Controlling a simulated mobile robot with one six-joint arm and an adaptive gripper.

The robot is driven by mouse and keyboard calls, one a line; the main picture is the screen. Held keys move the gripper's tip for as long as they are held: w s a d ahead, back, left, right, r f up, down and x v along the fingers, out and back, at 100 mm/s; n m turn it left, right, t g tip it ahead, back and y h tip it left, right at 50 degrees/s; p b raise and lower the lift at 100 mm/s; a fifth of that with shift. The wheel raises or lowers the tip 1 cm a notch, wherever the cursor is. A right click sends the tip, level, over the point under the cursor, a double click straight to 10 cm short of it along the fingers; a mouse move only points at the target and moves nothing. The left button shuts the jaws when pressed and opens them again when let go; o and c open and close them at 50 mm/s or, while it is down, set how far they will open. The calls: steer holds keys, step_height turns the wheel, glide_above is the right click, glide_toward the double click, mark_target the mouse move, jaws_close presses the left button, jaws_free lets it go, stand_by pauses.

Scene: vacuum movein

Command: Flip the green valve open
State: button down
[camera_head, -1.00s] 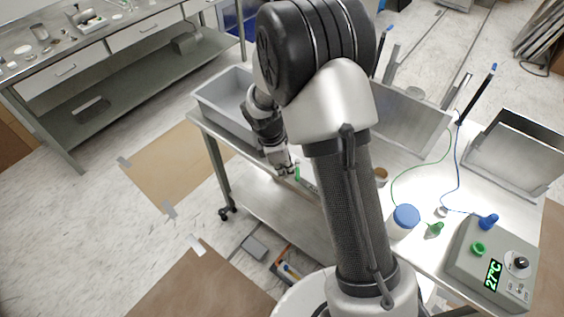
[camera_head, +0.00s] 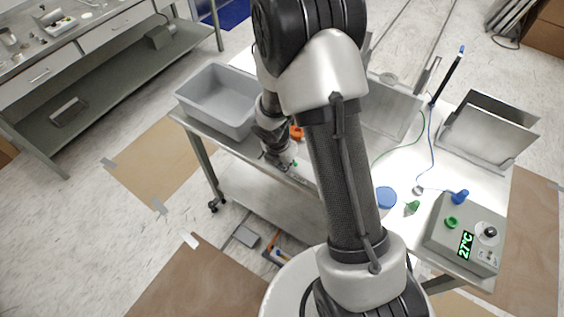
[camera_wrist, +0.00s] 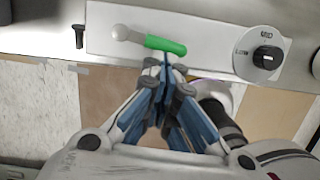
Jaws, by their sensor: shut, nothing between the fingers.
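The green valve handle (camera_wrist: 165,45) lies nearly level in the wrist view, in front of a pale panel on the table's side.
A black dial on a white plate (camera_wrist: 266,57) is right of the handle. A grey bin (camera_head: 216,96) stands on the table's left part. A grey control box (camera_head: 466,236) and a blue-lidded jar (camera_head: 386,199) are on the right. Floor lies open in front.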

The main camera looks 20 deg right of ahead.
steer(key=shift+d, duration=0.25)
steer(key=shift+a, duration=0.1)
stand_by(0.5)
